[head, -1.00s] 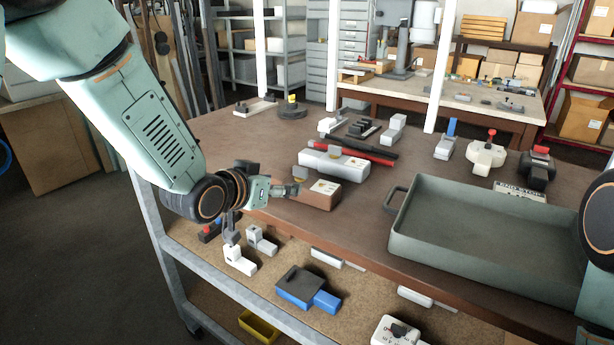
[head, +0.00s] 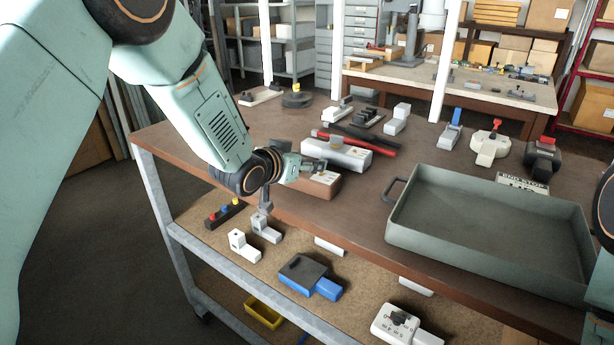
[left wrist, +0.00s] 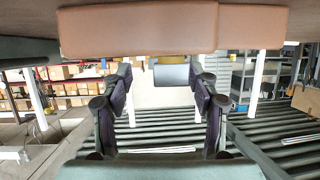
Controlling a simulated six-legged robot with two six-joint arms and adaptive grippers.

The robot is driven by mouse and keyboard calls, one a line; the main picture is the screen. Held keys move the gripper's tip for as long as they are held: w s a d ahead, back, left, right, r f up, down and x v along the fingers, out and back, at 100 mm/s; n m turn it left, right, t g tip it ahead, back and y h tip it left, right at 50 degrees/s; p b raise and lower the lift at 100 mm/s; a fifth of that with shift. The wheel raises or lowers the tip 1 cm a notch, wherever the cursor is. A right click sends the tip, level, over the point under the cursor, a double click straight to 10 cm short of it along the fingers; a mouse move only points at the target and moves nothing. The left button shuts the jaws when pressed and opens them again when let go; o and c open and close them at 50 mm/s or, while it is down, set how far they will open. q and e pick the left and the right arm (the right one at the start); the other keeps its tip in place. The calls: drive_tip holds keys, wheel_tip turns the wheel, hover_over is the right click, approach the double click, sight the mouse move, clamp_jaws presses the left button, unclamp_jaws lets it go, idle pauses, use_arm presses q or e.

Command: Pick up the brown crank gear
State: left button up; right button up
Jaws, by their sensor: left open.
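The brown crank gear (head: 322,184) is a brown block with a pale top plate, near the front edge of the brown tabletop. In the left wrist view a brown block (left wrist: 150,32) spans the top, above and beyond the fingers. My left gripper (head: 318,164) is open, with its fingers at the block's left end and partly covering it in the head view. In the left wrist view its two fingers (left wrist: 160,75) stand apart with nothing held between them. Whether they touch the block I cannot tell. My right gripper is not shown.
A grey-white housing (head: 345,155) lies just behind the brown block, with red and black bars beyond. A large green-grey tray (head: 490,258) stands to the right. The lower shelf (head: 365,290) holds white and blue parts. Bare tabletop lies left of the gripper.

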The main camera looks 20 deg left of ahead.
use_arm(q)
drive_tip(key=shift+w+a+f, duration=0.2)
drive_tip(key=shift+a, duration=0.15)
drive_tip(key=shift+w+a+f, duration=0.15)
drive_tip(key=shift+a, duration=0.2)
drive_tip(key=shift+a+f, duration=0.1)
drive_tip(key=shift+a, duration=0.15)
drive_tip(key=shift+c, duration=0.9)
drive_tip(key=shift+s+d+r, duration=0.15)
drive_tip(key=shift+d+r, duration=0.05)
drive_tip(key=shift+d, duration=0.25)
drive_tip(key=shift+s+d+r, duration=0.1)
drive_tip(key=shift+d+r, duration=0.05)
drive_tip(key=shift+d, duration=0.25)
drive_tip(key=c, duration=0.6)
drive_tip(key=shift+w+a+f, duration=0.15)
drive_tip(key=shift+a+f, duration=0.15)
drive_tip(key=shift+a, duration=0.3)
clamp_jaws()
drive_tip(key=shift+d+r, duration=0.2)
drive_tip(key=shift+d, duration=0.15)
